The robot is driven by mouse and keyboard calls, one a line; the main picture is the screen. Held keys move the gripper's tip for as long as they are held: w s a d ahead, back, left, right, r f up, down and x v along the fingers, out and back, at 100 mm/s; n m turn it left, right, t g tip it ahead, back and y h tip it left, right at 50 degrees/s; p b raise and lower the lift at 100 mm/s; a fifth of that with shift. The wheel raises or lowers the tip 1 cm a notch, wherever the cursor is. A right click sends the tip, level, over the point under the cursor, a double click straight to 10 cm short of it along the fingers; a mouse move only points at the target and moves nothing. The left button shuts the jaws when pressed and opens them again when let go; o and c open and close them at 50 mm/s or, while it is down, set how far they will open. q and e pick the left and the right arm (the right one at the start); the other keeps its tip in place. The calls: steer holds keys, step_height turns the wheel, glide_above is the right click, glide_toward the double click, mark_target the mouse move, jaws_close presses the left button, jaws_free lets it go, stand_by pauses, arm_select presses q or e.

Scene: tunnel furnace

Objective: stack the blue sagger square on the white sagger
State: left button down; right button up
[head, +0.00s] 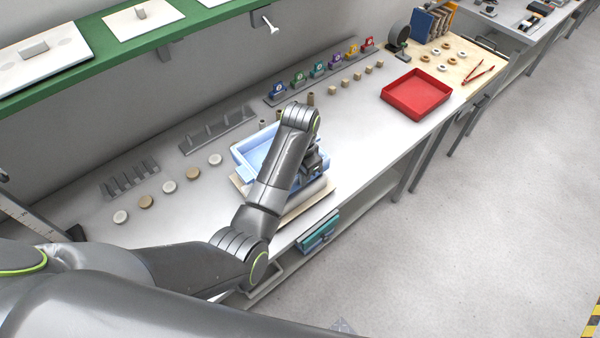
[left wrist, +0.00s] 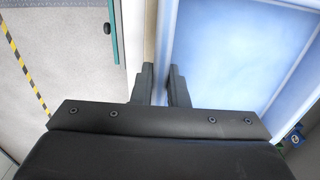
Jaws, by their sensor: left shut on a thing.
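The blue sagger (head: 249,154) is a light blue, square, open tray near the middle of the bench in the head view. My left gripper (head: 318,162) is at its right side, partly hidden by my own arm. In the left wrist view the gripper (left wrist: 162,82) is shut on a side wall of the blue sagger (left wrist: 235,50), one finger on each side. A pale, whitish piece (head: 315,190), seemingly the white sagger, shows just below the blue one. Whether the two touch or line up is hidden by the arm. My right gripper is not in view.
A thin beige board (head: 304,206) lies under the saggers near the bench's front edge. Round discs (head: 193,173) and grey racks (head: 218,130) stand behind and left. A red tray (head: 417,95) is further right, with clear bench between. A green shelf (head: 90,35) hangs above.

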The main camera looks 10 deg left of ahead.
arm_select(q)
steer(key=shift+f+b, duration=0.5)
steer(key=shift+f, duration=0.8)
steer(key=shift+f, duration=0.4)
steer(key=c, duration=1.4)
jaws_free()
steer(key=shift+o, duration=0.3)
steer(key=shift+s, duration=0.1)
steer(key=shift+f, duration=0.1)
